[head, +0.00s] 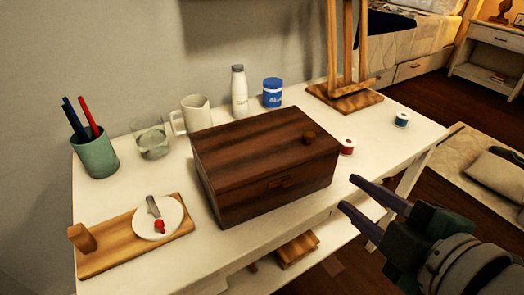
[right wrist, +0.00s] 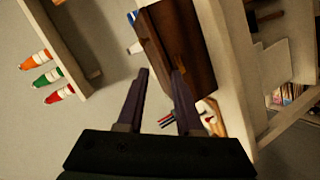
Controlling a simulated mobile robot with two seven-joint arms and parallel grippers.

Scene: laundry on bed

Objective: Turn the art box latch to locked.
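The art box (head: 235,150) is a dark brown wooden box with its lid closed, standing on the white table. I cannot tell the latch's setting. My right gripper (head: 347,193) is open and empty, to the right of the box's front and apart from it. In the right wrist view its fingers (right wrist: 160,73) point toward the box (right wrist: 172,35). My left gripper is not in view.
A wooden board (head: 110,252) with a plate lies left.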

